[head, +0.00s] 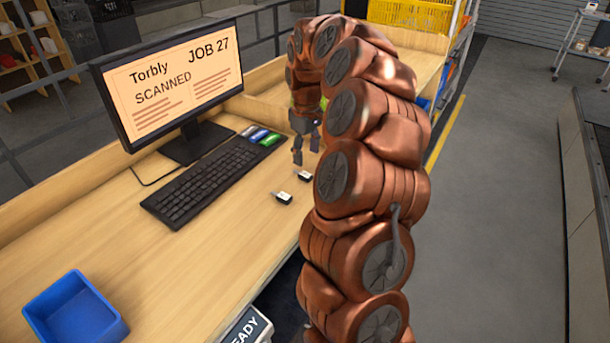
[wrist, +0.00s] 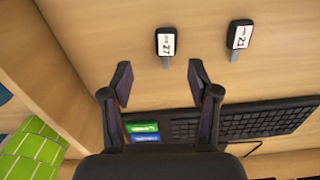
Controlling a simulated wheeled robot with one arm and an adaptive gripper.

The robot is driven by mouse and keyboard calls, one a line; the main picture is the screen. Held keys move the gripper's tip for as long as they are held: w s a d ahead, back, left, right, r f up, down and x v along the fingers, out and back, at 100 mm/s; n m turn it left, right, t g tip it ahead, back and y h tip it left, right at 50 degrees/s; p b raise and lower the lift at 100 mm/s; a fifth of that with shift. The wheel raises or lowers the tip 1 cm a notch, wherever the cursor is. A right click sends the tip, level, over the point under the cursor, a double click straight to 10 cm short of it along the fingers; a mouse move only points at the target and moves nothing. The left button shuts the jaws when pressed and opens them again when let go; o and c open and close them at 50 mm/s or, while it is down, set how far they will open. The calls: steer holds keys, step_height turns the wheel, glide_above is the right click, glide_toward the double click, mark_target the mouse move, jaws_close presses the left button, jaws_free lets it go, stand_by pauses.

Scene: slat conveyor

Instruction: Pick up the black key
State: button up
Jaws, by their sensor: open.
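Two small black keys with white number labels lie on the wooden desk. One, labelled 27 (wrist: 164,43), shows at top centre in the wrist view; in the head view it appears to be the farther key (head: 304,175). The other key (wrist: 239,35) lies to its right in the wrist view and nearer in the head view (head: 283,197); its label looks like 21 or 23. My gripper (head: 306,153) is open and empty above the desk. In the wrist view its fingers (wrist: 161,78) stand apart, with key 27 just beyond the gap.
A black keyboard (head: 216,180) and several coloured cards (head: 260,135) lie beside the keys. A monitor (head: 172,80) reading "Torbly JOB 27 SCANNED" stands behind. A blue bin (head: 75,310) sits at the near left. The desk between bin and keyboard is clear.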

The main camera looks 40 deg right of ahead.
mark_target(305, 174)
steer(key=shift+s+a+f+p, duration=0.15)
steer(key=shift+f+p, duration=0.15)
steer(key=shift+f, duration=0.25)
steer(key=shift+a+f+p, duration=0.1)
steer(key=shift+f+p, duration=0.15)
steer(key=shift+f, duration=0.25)
steer(key=shift+a+f+p, duration=0.2)
steer(key=shift+f+p, duration=0.6)
steer(key=shift+f, duration=1.2)
steer(key=c, duration=1)
